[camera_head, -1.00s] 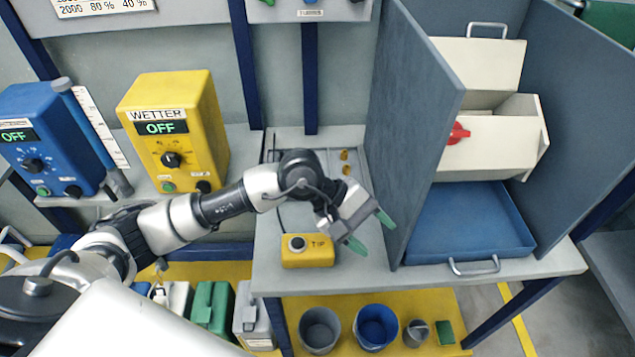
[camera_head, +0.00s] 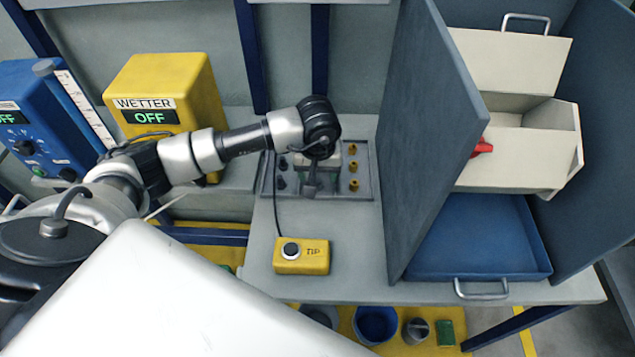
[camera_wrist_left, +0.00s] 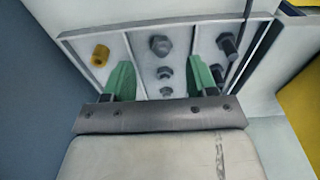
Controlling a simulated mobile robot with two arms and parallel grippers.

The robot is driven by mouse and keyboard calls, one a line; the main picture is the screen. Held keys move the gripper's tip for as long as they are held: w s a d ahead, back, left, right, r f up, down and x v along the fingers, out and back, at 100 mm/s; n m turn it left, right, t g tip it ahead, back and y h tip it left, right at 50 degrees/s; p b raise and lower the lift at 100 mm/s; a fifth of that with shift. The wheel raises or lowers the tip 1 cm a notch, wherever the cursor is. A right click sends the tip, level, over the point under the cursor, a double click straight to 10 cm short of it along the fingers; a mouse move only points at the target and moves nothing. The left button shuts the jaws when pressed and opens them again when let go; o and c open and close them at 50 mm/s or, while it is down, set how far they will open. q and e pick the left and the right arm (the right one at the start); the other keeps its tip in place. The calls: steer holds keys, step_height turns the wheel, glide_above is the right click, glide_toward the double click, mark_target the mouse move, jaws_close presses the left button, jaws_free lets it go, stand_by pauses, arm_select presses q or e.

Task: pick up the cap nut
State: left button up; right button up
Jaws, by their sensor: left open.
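In the left wrist view, a grey domed cap nut (camera_wrist_left: 160,45) sits in the middle column of the parts tray (camera_wrist_left: 78,44), ahead of my fingertips. My right gripper is not in view.
Brass fittings (camera_head: 353,168) fill the tray's right column and dark bolts (camera_head: 282,163) its left. A yellow TIP box (camera_head: 302,257) stands in front. A tall grey panel (camera_head: 430,130) rises close at the right. The yellow wetter (camera_head: 160,90) stands left.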

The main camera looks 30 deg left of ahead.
mark_target(317, 181)
arm_select(q)
steer(key=shift+w+a+f+p, duration=0.15)
steer(key=shift+w+f+p, duration=0.05)
steer(key=shift+f, duration=0.65)
steer(key=shift+w+a+f+p, duration=0.1)
steer(key=shift+w+f+p, duration=0.05)
steer(key=shift+f, duration=0.7)
steer(key=shift+w+a+f+p, duration=0.15)
steer(key=shift+w+f+p, duration=0.05)
steer(key=shift+f, duration=0.65)
steer(key=c, duration=1)
